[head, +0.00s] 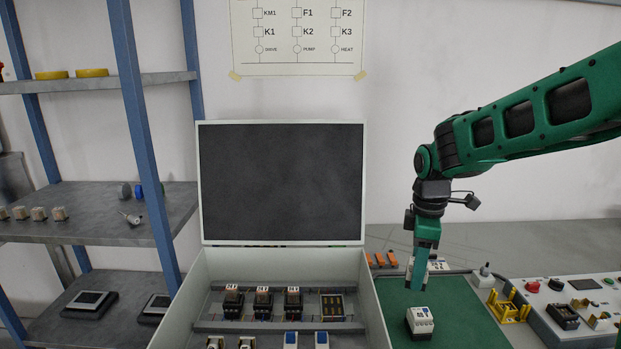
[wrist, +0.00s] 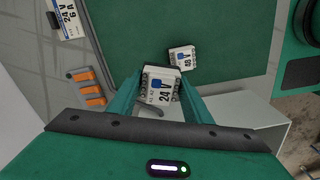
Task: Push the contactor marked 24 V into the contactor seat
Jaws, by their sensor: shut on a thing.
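The contactor marked 24 V (wrist: 161,88), white with a blue button, is held between the fingers of my gripper (wrist: 157,96) in the wrist view. In the head view my gripper (head: 418,286) points down above the left part of the green mat, and the held contactor cannot be clearly made out behind the fingers. A similar contactor marked 48 V (wrist: 181,58) sits apart on the mat; it also shows in the head view (head: 420,323). The open case (head: 212,292) stands left of my gripper. I cannot make out which place in it is the contactor seat.
The case holds three dark relays (head: 263,298), an empty-looking socket (head: 332,306) and front-row parts cut off by the frame. Orange parts (wrist: 90,88) and a 24 V 6 A unit (wrist: 69,18) lie behind the mat (head: 455,325). A yellow fixture (head: 509,308) stands right.

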